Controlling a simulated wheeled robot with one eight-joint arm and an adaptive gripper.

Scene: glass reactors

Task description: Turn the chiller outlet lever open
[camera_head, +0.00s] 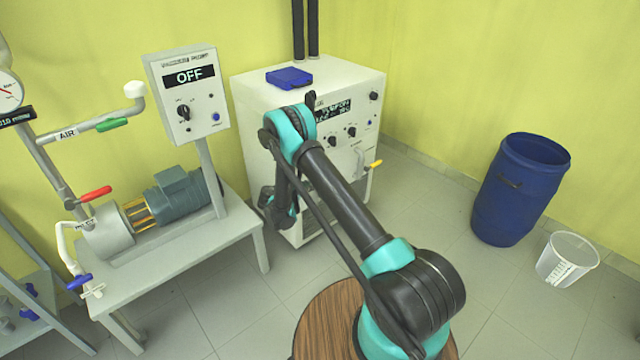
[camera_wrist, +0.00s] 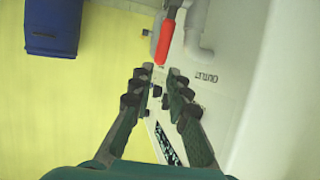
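The white chiller (camera_head: 260,95) stands at the back centre in the head view. In the wrist view, a red lever (camera_wrist: 165,42) juts from a pale pipe at the top centre, near an upside-down "OUTLET" label (camera_wrist: 207,78) on a white panel. My gripper (camera_wrist: 155,83) is open and empty. Its two fingertips point toward the red lever's end and appear just short of it; the exact gap in depth is unclear. In the head view, my gripper (camera_head: 278,208) is low by the chiller's front left. My arm hides part of the chiller's front, and the red outlet lever is not visible there.
A yellow-handled valve (camera_head: 375,164) is on the chiller's right. A pump bench (camera_head: 190,240) stands left, with an OFF control box (camera_head: 180,97) above. A blue drum (camera_head: 515,190) and clear bucket (camera_head: 567,258) stand right. A dark blue object (camera_wrist: 54,25) shows top left in the wrist view.

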